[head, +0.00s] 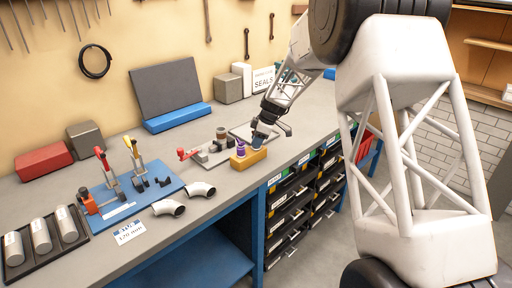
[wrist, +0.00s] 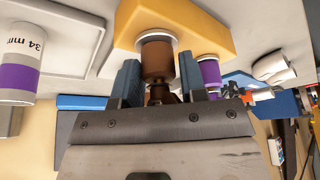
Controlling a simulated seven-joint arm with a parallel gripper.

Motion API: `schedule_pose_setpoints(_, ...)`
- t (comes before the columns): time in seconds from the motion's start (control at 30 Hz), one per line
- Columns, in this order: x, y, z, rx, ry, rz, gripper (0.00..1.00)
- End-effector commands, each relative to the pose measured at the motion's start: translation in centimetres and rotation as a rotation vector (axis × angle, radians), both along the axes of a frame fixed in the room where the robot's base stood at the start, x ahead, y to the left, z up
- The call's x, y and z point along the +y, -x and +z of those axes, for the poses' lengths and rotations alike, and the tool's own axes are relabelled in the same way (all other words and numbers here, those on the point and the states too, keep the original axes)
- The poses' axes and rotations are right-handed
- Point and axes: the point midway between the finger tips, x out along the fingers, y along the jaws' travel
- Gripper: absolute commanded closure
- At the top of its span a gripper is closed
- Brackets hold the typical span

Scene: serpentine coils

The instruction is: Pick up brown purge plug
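The brown purge plug (wrist: 157,60) stands in a yellow block (wrist: 210,22) in the wrist view, with a pale ring at its base and a narrower knob toward me. My gripper (wrist: 160,75) has its two blue-padded fingers on either side of the plug. The fingers look apart, with narrow gaps beside the knob; I see no clear grip. In the head view my gripper (head: 260,137) is down at the yellow block (head: 250,158) and hides the brown plug. A purple plug (head: 240,147) stands in the same block and also shows in the wrist view (wrist: 210,73), close beside one finger.
A blue fixture board (head: 130,190), two pipe elbows (head: 169,207) and a rack of cylinders (head: 40,236) are further left. A white, purple-banded "34 mm" cylinder (wrist: 14,70) shows in the wrist view.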

Motion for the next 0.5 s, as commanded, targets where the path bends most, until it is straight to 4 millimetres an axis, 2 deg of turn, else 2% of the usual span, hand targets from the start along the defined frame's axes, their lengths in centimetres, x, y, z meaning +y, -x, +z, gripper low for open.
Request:
schedule_pose_setpoints(0.03, 0.0, -0.05, 0.02, -0.001, 0.0, 0.0, 0.74)
schedule_pose_setpoints(0.17, 0.0, -0.08, 0.04, -0.002, 0.0, -0.001, 0.93)
schedule_pose_setpoints(0.5, 0.01, -0.17, 0.19, -0.004, 0.0, -0.001, 0.93)
